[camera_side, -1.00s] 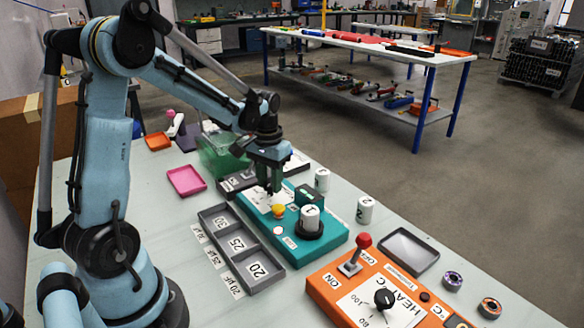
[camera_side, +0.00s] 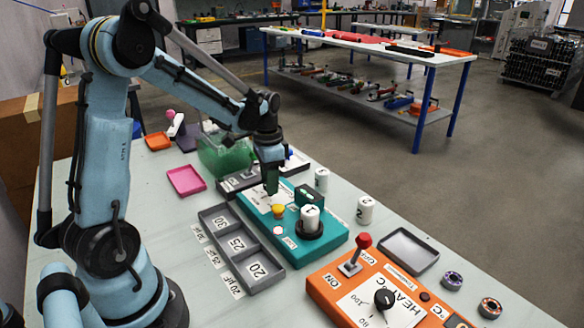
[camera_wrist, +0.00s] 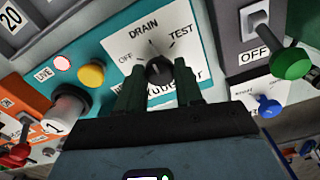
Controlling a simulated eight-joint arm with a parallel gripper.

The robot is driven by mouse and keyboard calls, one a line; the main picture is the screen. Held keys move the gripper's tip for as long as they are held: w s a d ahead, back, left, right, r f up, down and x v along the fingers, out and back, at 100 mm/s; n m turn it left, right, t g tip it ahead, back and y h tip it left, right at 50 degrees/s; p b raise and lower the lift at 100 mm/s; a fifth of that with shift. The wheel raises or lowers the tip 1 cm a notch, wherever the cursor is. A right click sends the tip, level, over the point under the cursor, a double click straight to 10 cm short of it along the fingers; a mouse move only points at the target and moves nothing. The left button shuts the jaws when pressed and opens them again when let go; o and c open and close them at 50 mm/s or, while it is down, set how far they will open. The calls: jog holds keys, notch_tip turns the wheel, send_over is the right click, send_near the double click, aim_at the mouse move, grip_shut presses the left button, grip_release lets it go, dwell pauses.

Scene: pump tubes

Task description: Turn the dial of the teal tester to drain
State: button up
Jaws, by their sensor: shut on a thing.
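The teal tester (camera_side: 328,236) lies on the bench in the side view, and its panel (camera_wrist: 112,48) fills the middle of the wrist view. Its black dial (camera_wrist: 159,70) sits on a white plate marked OFF, DRAIN and TEST. My gripper (camera_wrist: 158,78) is over the dial, with one green finger on each side, shut on it. In the side view my gripper (camera_side: 271,188) points down at the tester's far end and hides the dial. I cannot tell surely which mark the dial points to. A pale red LIVE lamp (camera_wrist: 62,62) and a yellow button (camera_wrist: 91,75) are beside the plate.
A white cylinder marked 1 (camera_side: 310,217) stands in the tester's black socket. A grey device with a switch at OFF (camera_wrist: 254,48) is close beside the tester. A grey compartment tray (camera_side: 208,212) and an orange heater box (camera_side: 322,291) flank it.

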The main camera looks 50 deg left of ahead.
dwell(0.4)
jog(key=o, duration=1)
jog(key=shift+o, duration=0.2)
notch_tip(320, 180, up, 12)
jog(key=s+d+f+n+t, duration=0.1)
jog(key=s+d+t, duration=0.2)
jog(key=d, duration=0.5)
jog(key=s+d+f+n+t, duration=0.2)
jog(key=s+d+t, duration=0.2)
jog(key=d, duration=0.4)
jog(key=shift+f, duration=0.25)
